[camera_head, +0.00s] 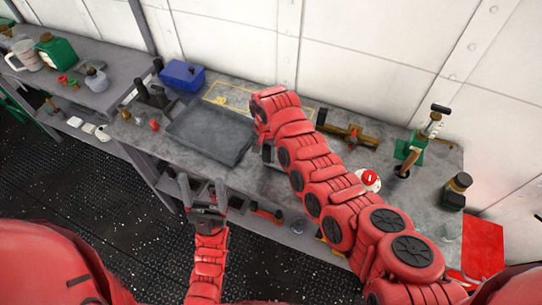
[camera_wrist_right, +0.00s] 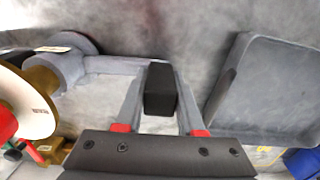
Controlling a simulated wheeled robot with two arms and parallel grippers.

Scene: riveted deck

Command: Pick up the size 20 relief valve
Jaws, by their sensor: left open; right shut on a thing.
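My right gripper (camera_wrist_right: 160,95) is shut on a dark block-shaped thing (camera_wrist_right: 160,88) between its two grey fingers, low over the grey bench top. I cannot tell from its shape whether this is the size 20 relief valve, and no size marking is legible. In the head view the right gripper is mostly hidden behind my red arm, near the tray's right side; a grey part of it (camera_head: 268,153) shows. My left gripper (camera_head: 203,190) is open and empty, in front of the bench's front edge with its fingers pointing up.
A grey tray (camera_head: 208,133) lies beside the right gripper; it also shows in the wrist view (camera_wrist_right: 262,88). A blue box (camera_head: 182,75) stands behind it. A brass fitting (camera_head: 346,131), a red-and-white round part (camera_head: 370,179), a green-and-brass fitting (camera_head: 409,152) and a dark bottle (camera_head: 456,190) stand right.

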